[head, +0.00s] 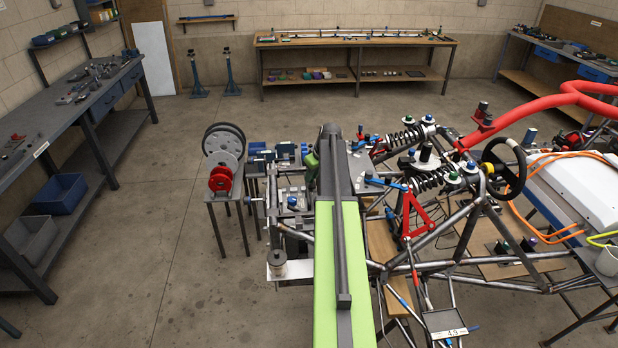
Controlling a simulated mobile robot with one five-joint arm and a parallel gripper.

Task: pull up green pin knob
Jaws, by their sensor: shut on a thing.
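My own lime-green and dark grey arm reaches up the middle of the head view, over the near left end of the tube chassis (478,222). The jaws of my gripper are hidden beyond the arm's dark far end, and so is whatever is between them. I cannot pick out the green pin knob for certain. A dark green part (310,166) shows just left of the arm's far end. Small green-topped knobs (453,178) sit on the chassis near the coil springs, apart from my arm.
A small stand with discs (222,160) is left of my arm. A red tube (540,104), a black steering wheel (503,167) and a white box (578,189) are at the right. A workbench (62,130) lines the left wall. The floor (130,240) between is clear.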

